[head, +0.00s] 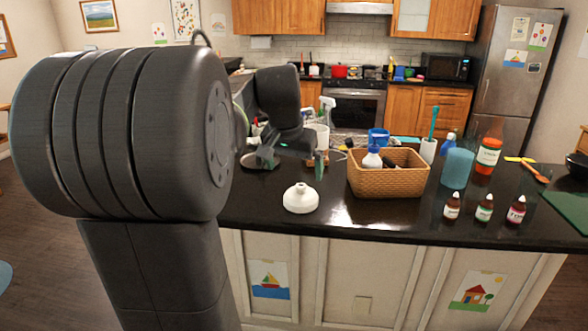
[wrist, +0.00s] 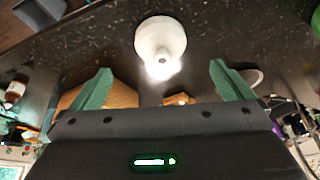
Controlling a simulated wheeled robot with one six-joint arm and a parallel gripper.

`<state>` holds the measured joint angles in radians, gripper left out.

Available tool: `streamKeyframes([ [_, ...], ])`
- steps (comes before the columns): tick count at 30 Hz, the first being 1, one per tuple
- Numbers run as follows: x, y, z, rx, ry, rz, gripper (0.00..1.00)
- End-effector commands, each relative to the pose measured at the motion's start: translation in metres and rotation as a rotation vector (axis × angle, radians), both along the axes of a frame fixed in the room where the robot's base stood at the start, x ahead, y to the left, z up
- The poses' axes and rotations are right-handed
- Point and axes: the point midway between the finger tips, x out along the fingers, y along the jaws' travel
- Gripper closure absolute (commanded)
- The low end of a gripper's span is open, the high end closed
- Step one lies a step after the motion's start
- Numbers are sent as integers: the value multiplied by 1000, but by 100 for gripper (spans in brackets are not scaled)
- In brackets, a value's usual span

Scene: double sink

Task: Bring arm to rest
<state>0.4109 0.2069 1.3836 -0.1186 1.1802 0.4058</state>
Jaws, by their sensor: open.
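My gripper (head: 294,163) is over the dark counter near the sink, with its green fingers spread apart and nothing between them. In the wrist view the two open fingers (wrist: 155,85) point up the picture toward a white funnel-shaped object (wrist: 160,40). That white object (head: 301,198) stands on the counter in front of the gripper in the head view, apart from the fingers. My arm fills the left of the head view and hides part of the counter and sink.
A wicker basket (head: 388,182) with bottles stands right of my gripper. Beyond it are a blue cup (head: 457,168), an orange-red bottle (head: 489,156) and small dropper bottles (head: 485,208). A spray bottle (head: 327,109) stands behind my gripper. The counter's front edge is clear near the white object.

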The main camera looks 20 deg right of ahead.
Motion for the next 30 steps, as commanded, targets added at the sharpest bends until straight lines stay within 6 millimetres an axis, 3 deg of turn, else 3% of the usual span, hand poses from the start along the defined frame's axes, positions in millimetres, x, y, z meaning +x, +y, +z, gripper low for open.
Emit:
streamKeyframes([
  [6, 1, -1, -4, 1, 2, 0, 0],
  [11, 6, -6, -22, 2, 4, -1, 0],
  [27, 35, -30, -119, 1, 2, -1, 0],
  [30, 36, -30, -100, -2, -4, -1, 0],
])
